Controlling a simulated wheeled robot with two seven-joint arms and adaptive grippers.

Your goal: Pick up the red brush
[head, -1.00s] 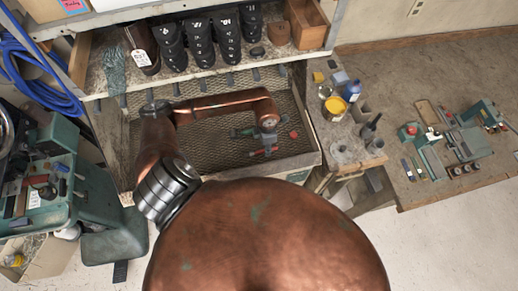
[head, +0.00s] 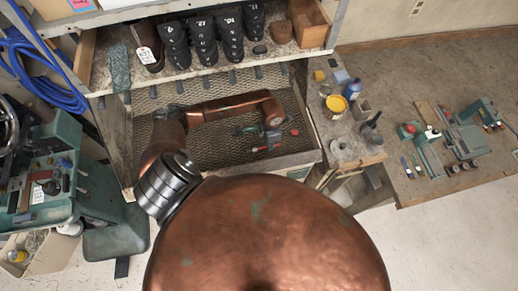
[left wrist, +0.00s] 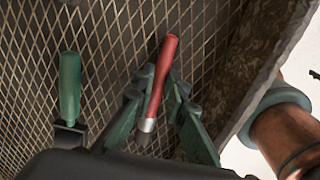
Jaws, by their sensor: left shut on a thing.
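The red brush (left wrist: 166,64) shows in the left wrist view, with a slim red handle and a grey metal end. It lies between the green fingers of my left gripper (left wrist: 157,92), which is shut on it. The handle's far end sticks out past the fingertips. In the head view my left gripper (head: 272,137) hangs over the mesh-floored tray (head: 215,150). Small red parts show near it there, but I cannot tell which is the brush. My right gripper is not in view.
Above the tray is a shelf with several black numbered holders (head: 203,42). A yellow can (head: 334,106) and a blue bottle (head: 352,89) stand right of the tray. A green machine (head: 50,165) is at left.

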